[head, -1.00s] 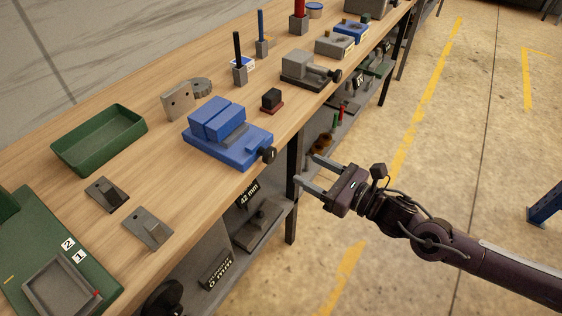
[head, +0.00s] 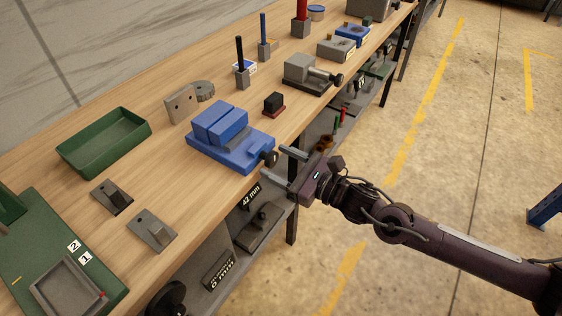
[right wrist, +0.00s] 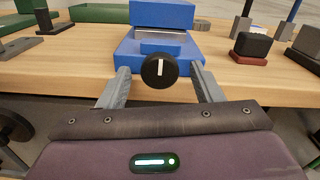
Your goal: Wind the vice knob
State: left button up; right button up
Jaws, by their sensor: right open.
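The blue vice (head: 230,140) sits near the front edge of the bench. Its round black knob (head: 270,159) faces outward past that edge, and it shows in the right wrist view (right wrist: 159,70) with a white line standing upright on its face. My right gripper (head: 272,162) is open, its two fingers pointing at the knob. In the right wrist view the fingers (right wrist: 160,85) stand one on each side of the knob, with a gap on both sides. I cannot tell how far the tips reach along the knob. My left gripper is not in view.
A grey vice (head: 306,74) and a small black block on a red base (head: 273,104) stand farther along the wooden bench. A green tray (head: 104,143) and two grey bracket plates (head: 151,230) lie to the left.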

jog(key=c, duration=1)
jog(key=shift+m, duration=0.3)
